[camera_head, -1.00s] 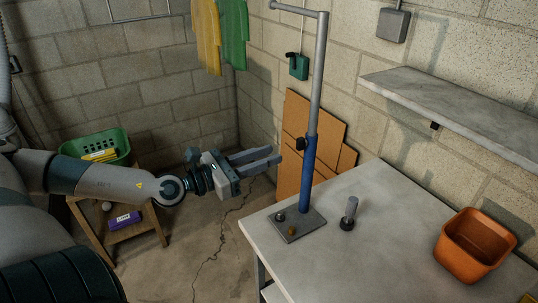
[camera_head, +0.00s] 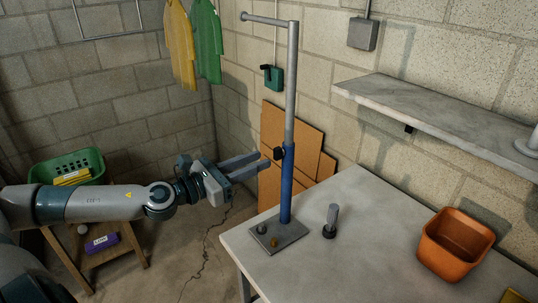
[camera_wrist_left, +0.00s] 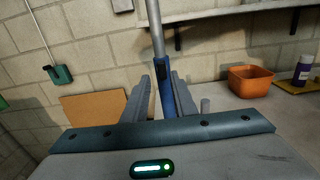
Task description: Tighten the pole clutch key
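The pole clutch key (camera_head: 279,153) is a small black knob on the left side of the upright pole, at the top of its blue lower tube (camera_head: 286,185). A thinner grey pole (camera_head: 291,70) rises above it and bends left at the top. My left gripper (camera_head: 263,160) is open and empty, its two fingers pointing right at the key from just left of it. My right gripper is not in view.
The pole's square base (camera_head: 282,238) stands at the table's (camera_head: 350,270) left corner. A grey peg with a black base (camera_head: 331,220) stands right of it, and an orange bin (camera_head: 452,247) farther right. A shelf (camera_head: 440,115) juts from the wall. Cardboard (camera_head: 270,135) leans behind.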

